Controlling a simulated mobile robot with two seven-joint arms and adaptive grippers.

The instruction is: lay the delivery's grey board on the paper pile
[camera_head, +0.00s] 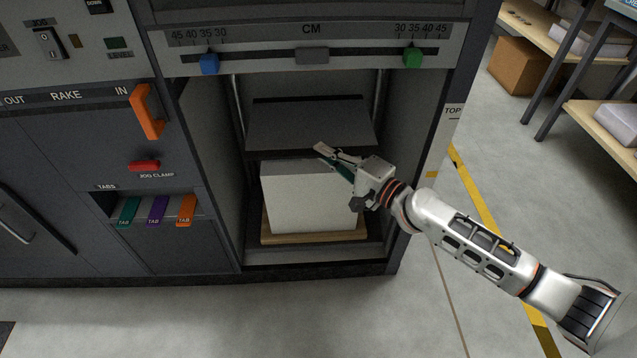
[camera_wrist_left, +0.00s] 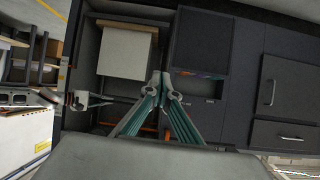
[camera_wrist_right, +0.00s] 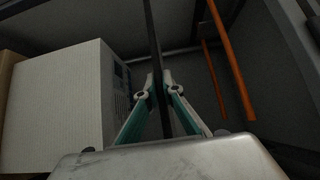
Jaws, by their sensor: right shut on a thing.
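The paper pile (camera_head: 308,200) is a white block on a wooden pallet (camera_head: 312,238) inside the open bay. It also shows in the left wrist view (camera_wrist_left: 125,52) and at left in the right wrist view (camera_wrist_right: 55,100). The grey board (camera_head: 308,124) is a dark, thin sheet above the pile. My right gripper (camera_head: 324,151) is shut on its front edge. In the right wrist view the board (camera_wrist_right: 152,40) shows edge-on between the fingers, with a gap between it and the pile. My left gripper (camera_wrist_left: 162,77) is shut and empty, outside the head view.
The bay's side walls stand close on both sides. A scale bar with a blue slider (camera_head: 209,63) and a green slider (camera_head: 412,57) crosses above the opening. An orange rake handle (camera_head: 147,111) and coloured tabs (camera_head: 157,210) are at left. Open floor lies in front.

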